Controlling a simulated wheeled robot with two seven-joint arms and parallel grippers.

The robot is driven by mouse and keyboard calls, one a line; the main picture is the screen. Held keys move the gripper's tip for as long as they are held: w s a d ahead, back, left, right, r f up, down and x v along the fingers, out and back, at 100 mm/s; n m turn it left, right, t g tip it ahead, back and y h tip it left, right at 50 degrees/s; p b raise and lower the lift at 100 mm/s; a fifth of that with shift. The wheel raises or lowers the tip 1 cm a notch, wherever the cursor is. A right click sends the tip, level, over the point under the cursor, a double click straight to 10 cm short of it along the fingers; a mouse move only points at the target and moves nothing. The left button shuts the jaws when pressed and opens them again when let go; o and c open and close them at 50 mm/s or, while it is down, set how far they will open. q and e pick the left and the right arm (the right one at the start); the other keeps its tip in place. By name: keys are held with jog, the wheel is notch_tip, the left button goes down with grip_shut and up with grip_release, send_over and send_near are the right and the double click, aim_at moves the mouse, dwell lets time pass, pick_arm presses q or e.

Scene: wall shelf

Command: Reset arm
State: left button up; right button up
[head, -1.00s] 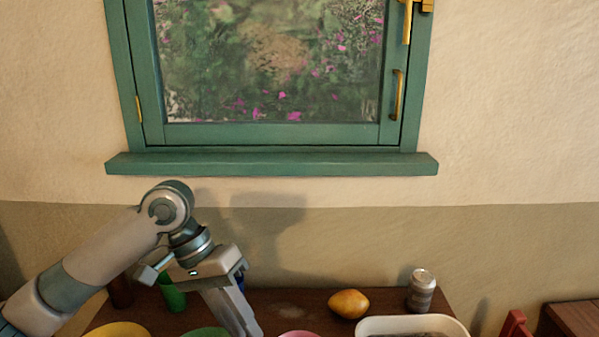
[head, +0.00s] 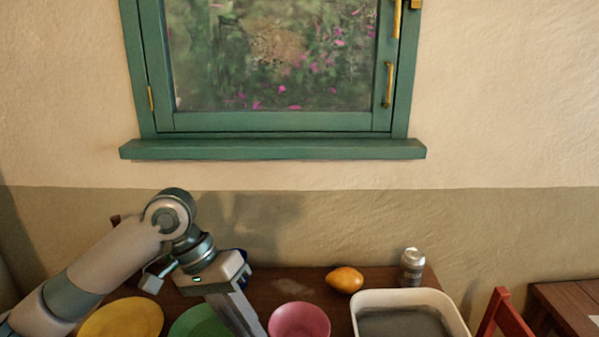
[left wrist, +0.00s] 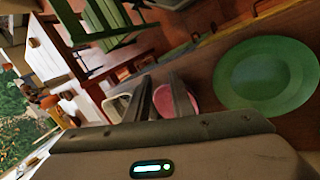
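My left arm comes in from the left in the head view. Its gripper (head: 240,316) points down over the front of the table, between the green plate (head: 200,322) and the pink bowl (head: 299,321). In the left wrist view the two fingers (left wrist: 163,98) stand a narrow gap apart, with nothing held between them. The pink bowl (left wrist: 175,100) shows behind the fingers there, and the green plate (left wrist: 267,74) lies to their right. My right gripper is in neither view.
A yellow plate (head: 122,319) lies at the left of the table. A yellow-orange fruit (head: 345,280), a can (head: 412,267) and a white basin (head: 458,317) are to the right. A red chair (head: 503,318) stands beyond. A green-framed window (head: 280,122) is above.

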pick_arm(q)
jog(key=s+d+f+t+h, duration=0.1)
jog(key=s+f+t, duration=0.15)
jog(key=f, duration=0.75)
jog(key=s+d+f+t, duration=0.2)
jog(key=s+f, duration=0.2)
jog(key=f, duration=0.7)
jog(key=s+a+f+n+y, duration=0.1)
jog(key=s+a+f+y, duration=0.2)
jog(key=s+a+f, duration=0.45)
jog(key=s+a+f+n+y, duration=0.1)
jog(key=s+a+f+y, duration=0.25)
jog(key=s+a, duration=0.6)
jog(key=s+d+f+x, duration=0.1)
jog(key=s+x, duration=0.1)
jog(key=x, duration=1)
jog(key=s+d+x, duration=0.2)
jog(key=x, duration=1)
jog(key=s+f, duration=0.7)
jog(key=f, duration=0.2)
jog(key=s+a+f, duration=0.1)
jog(key=s+f, duration=0.5)
jog(key=f, duration=0.4)
jog(key=shift+s+a+h, duration=0.3)
jog(key=shift+s+h, duration=0.05)
jog(key=shift+h, duration=0.1)
jog(key=shift+f+t, duration=0.1)
jog(key=shift+t, duration=0.15)
